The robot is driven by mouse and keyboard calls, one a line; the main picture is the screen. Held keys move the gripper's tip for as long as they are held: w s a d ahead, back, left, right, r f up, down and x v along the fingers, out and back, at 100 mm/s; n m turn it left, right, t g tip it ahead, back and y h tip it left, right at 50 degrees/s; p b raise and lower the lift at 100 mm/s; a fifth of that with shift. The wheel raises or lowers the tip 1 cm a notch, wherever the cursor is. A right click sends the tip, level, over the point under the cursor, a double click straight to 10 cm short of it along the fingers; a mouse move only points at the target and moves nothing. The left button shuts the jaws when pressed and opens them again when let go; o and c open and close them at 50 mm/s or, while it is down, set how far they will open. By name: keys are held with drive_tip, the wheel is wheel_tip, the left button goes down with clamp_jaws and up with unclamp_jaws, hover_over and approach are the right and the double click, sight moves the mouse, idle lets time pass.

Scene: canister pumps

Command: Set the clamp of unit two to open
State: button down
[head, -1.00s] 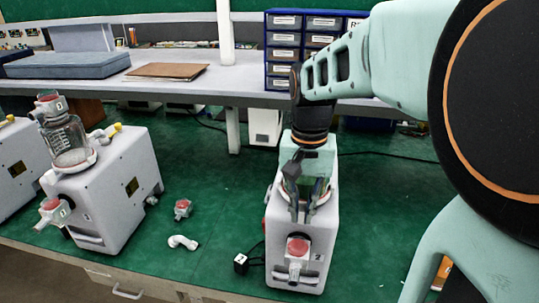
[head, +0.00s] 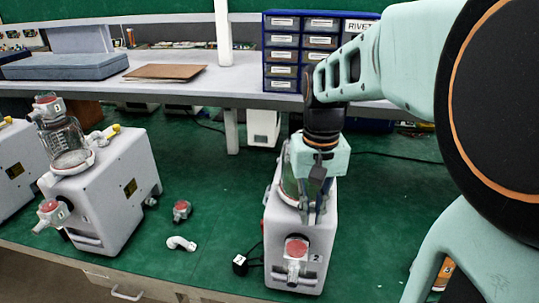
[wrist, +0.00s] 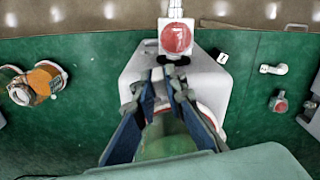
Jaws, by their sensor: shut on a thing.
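Unit two (head: 283,238) is a pale pump box with a "2" tag and a red-capped valve (head: 297,247) on its front; the cap also shows in the wrist view (wrist: 175,38). My gripper (head: 313,219) points down over the front of its top, in front of the canister (head: 288,183). In the wrist view its fingers (wrist: 165,75) are close together and shut on the clamp, just behind the red cap. The fingers cover the clamp, so its setting cannot be told. A red and white ring (wrist: 206,113) shows beside them.
Another pump with a glass jar (head: 65,145) stands at left. A loose red-capped valve (head: 181,210), a white elbow (head: 181,243) and a small black block (head: 240,264) lie on the green surface. Blue drawers (head: 283,55) stand behind.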

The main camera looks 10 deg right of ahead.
sight(336, 212)
drive_tip(key=d+n, duration=0.1)
drive_tip(key=n, duration=0.1)
drive_tip(key=d+n, duration=0.1)
drive_tip(key=d, duration=0.1)
drive_tip(key=shift+w+r+n, duration=0.1)
drive_tip(key=shift+w+n, duration=0.05)
drive_tip(key=shift+n, duration=0.25)
drive_tip(key=d+n, duration=0.1)
drive_tip(key=w+d+n, duration=0.1)
drive_tip(key=d+n+p, duration=0.1)
drive_tip(key=n, duration=0.1)
drive_tip(key=shift+w+d, duration=0.1)
drive_tip(key=shift+w, duration=0.15)
drive_tip(key=shift+w+d, duration=0.15)
drive_tip(key=shift+d, duration=0.05)
drive_tip(key=shift+w+d+r, duration=0.1)
drive_tip(key=shift+w+d, duration=0.15)
drive_tip(key=c, duration=2)
unclamp_jaws()
drive_tip(key=shift+o, duration=0.2)
wheel_tip(336, 212, up, 12)
drive_tip(key=shift+s, duration=0.1)
